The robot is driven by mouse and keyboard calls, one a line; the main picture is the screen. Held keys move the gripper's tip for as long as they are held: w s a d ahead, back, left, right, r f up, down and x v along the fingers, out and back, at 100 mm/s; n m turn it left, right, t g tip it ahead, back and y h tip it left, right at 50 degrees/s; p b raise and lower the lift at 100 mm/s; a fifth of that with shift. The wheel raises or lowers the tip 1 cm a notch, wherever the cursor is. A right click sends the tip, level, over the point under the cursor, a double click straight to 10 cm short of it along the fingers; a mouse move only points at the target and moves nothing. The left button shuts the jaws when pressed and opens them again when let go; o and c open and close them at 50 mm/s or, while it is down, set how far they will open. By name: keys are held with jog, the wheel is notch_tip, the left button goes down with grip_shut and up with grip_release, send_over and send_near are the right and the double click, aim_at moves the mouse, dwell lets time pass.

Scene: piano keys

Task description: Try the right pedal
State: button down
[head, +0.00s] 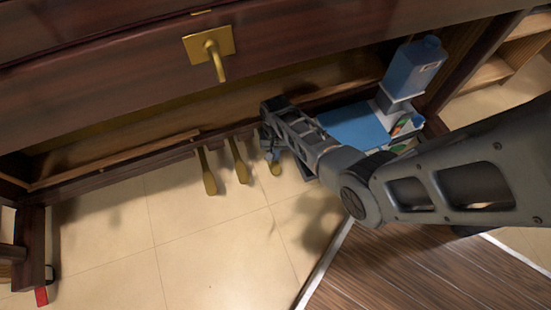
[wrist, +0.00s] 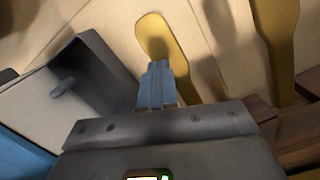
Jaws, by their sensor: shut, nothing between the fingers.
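Three brass pedals stick out from the bottom of the dark wooden piano (head: 110,70) in the head view. The right pedal (head: 277,170) is partly hidden by my gripper (head: 273,156). The middle pedal (head: 239,165) and the left pedal (head: 208,178) lie to its left. In the wrist view, my gripper (wrist: 157,68) has its bluish fingers shut together and empty. They overlap the right pedal (wrist: 156,30), whose rounded end shows beyond the tips. I cannot tell whether they touch it. The middle pedal (wrist: 277,40) shows at the right, apart from the fingers.
A blue jug (head: 416,66) and a blue box (head: 355,125) stand right of the pedals, close to my arm. A brass handle (head: 212,55) sticks out from the piano front above. The tiled floor (head: 180,240) in front of the pedals is clear.

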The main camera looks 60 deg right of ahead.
jog(key=shift+w+d, duration=0.1)
jog(key=shift+d, duration=0.05)
notch_tip(320, 180, up, 8)
jog(key=p, duration=0.4)
jog(key=shift+w+d+p, duration=0.15)
jog(key=shift+d+p, duration=0.15)
jog(key=shift+p, duration=0.05)
jog(key=shift+f, duration=0.1)
dwell(0.5)
